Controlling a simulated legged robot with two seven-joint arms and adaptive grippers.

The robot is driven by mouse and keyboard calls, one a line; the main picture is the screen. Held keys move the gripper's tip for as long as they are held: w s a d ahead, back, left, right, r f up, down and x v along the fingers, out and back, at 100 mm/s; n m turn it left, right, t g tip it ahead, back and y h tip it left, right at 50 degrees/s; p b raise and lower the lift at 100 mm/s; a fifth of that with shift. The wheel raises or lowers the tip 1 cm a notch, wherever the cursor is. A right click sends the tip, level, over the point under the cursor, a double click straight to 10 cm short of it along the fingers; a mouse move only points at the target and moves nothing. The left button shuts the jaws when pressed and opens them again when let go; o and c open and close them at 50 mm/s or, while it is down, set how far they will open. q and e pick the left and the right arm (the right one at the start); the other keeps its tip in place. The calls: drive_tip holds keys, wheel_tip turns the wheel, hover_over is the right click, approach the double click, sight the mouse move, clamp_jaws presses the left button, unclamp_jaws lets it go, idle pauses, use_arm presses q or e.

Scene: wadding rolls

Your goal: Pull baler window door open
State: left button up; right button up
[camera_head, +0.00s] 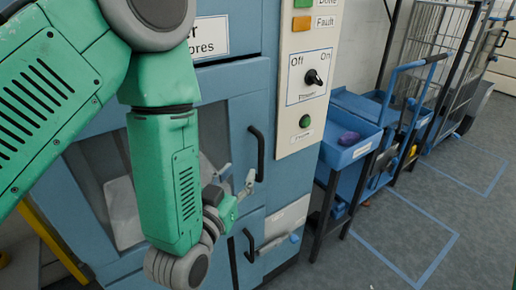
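The blue baler (235,77) fills the left and middle of the view. Its window door (247,112) looks shut, with a black vertical handle (257,150) on its right side. My green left arm covers much of the window. My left gripper (237,176) is just left of the handle's lower end, fingers pointing up and apart. No object shows between the fingers. I cannot tell whether a finger touches the handle. My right gripper is not in view.
A control panel (307,75) with a knob is at the right. A blue cart (345,155) stands further right. Floor beyond is clear, with blue lines.

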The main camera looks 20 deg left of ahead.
sight(262, 151)
use_arm(q)
drive_tip(key=w, duration=0.3)
drive_tip(key=w+d, duration=0.1)
drive_tip(key=w, duration=0.3)
drive_tip(key=w+d, duration=0.1)
drive_tip(key=w, duration=0.2)
drive_tip(key=shift+w, duration=0.15)
drive_tip(key=shift+a, duration=0.4)
drive_tip(key=shift+d, duration=0.15)
drive_tip(key=c, duration=0.6)
drive_tip(key=shift+d, duration=0.25)
clamp_jaws()
drive_tip(key=shift+d+r, duration=0.1)
drive_tip(key=shift+d, duration=0.2)
